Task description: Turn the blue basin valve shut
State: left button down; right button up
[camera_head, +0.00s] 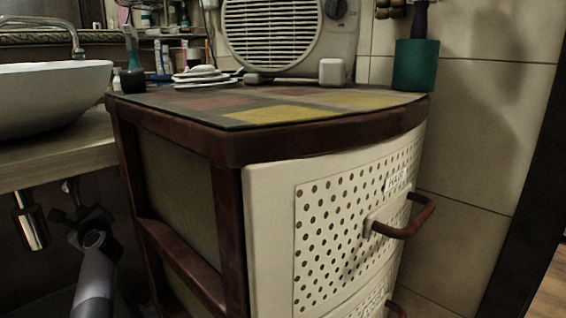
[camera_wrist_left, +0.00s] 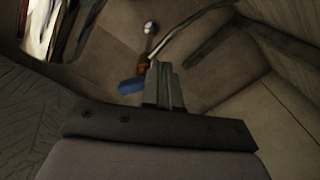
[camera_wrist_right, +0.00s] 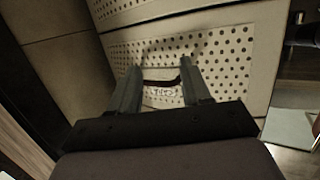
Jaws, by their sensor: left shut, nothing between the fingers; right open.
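The blue valve handle (camera_wrist_left: 130,86) shows in the left wrist view, just left of my left gripper's fingertips (camera_wrist_left: 159,66). It joins a small orange-brown valve body (camera_wrist_left: 143,65) with a metal pipe or hose. My fingers partly overlap the valve in this view, and I cannot tell whether they touch it. My left gripper is shut and empty. In the head view my left gripper (camera_head: 66,208) is under the basin counter, and the valve cannot be made out there. My right gripper (camera_wrist_right: 160,66) is open and empty, facing a perforated drawer front. It is not in the head view.
The white basin (camera_head: 52,98) sits on a counter (camera_head: 60,152), with a chrome drain (camera_head: 31,222) below. A drawer cabinet (camera_head: 228,150) stands right of my left arm. Its brown drawer handle (camera_head: 408,222) sticks out, and the handle (camera_wrist_right: 162,83) also shows between my right fingers.

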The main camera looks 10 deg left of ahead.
pick_arm(q)
jog(key=p+v, duration=0.2)
jog(key=v, duration=0.2)
jog(key=shift+s, duration=0.15)
pick_arm(e)
notch_tip(320, 180, up, 3)
jog(key=shift+r, duration=0.1)
pick_arm(q)
jog(key=a+f+b, duration=0.1)
jog(key=a+b, duration=0.4)
jog(key=a, duration=0.2)
jog(key=shift+w+f, duration=0.25)
jog(key=shift+w, duration=0.2)
pick_arm(e)
notch_tip(320, 180, down, 5)
jog(key=shift+f, duration=0.1)
pick_arm(q)
jog(key=shift+w+d+f, duration=0.35)
jog(key=shift+w+f, duration=0.05)
dwell(0.9)
jog(key=shift+w+d+r, duration=0.1)
jog(key=shift+w+r, duration=0.05)
jog(key=shift+r, duration=0.05)
dwell(0.3)
